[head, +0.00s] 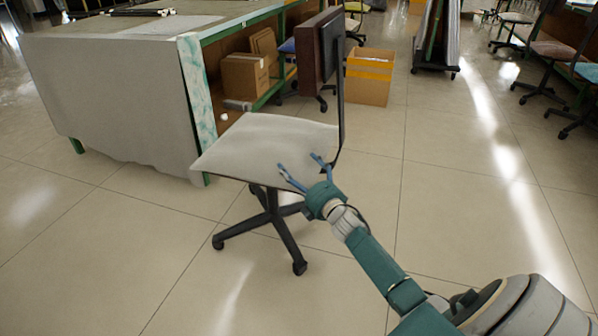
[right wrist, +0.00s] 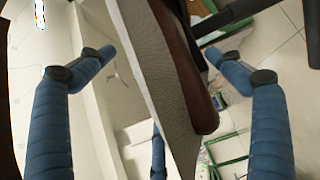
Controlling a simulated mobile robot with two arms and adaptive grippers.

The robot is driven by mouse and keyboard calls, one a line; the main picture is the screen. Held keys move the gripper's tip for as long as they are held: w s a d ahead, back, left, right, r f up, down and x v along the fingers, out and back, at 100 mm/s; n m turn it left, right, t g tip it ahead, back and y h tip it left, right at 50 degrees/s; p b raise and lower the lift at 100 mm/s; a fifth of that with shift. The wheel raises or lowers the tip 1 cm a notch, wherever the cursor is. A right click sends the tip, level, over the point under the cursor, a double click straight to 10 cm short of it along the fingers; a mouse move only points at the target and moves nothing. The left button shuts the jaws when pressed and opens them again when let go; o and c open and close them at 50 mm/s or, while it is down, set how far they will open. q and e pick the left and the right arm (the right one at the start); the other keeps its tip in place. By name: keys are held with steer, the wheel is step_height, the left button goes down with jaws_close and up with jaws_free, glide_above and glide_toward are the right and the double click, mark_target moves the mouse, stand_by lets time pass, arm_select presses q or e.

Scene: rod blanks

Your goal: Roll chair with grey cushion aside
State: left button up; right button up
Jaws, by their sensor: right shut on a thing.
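The chair with the grey cushion (head: 265,140) stands upright on the tiled floor, beside the right end of the cloth-covered table. Its dark backrest (head: 318,48) is on the far right side of the seat, and its black wheeled base (head: 272,222) is below. My right gripper (head: 298,162) is at the near right edge of the seat, shut on it. The fingertips' exact contact is hard to see. My left gripper is not in view.
The table (head: 105,100) is close on the chair's left. Cardboard boxes (head: 245,76) lie on its lower shelf, and an open box (head: 369,76) stands behind the chair. A wheeled rack (head: 438,35) and several other chairs are farther back and right. The floor (head: 465,170) to the right is clear.

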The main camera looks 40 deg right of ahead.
steer(key=shift+s+a, duration=0.1)
steer(key=shift+s, duration=0.1)
steer(key=o, duration=1.7)
steer(key=shift+s+f, duration=0.1)
steer(key=shift+s, duration=0.05)
steer(key=s, duration=0.4)
steer(key=s+a, duration=0.1)
steer(key=s, duration=0.6)
steer(key=shift+s+a, duration=0.3)
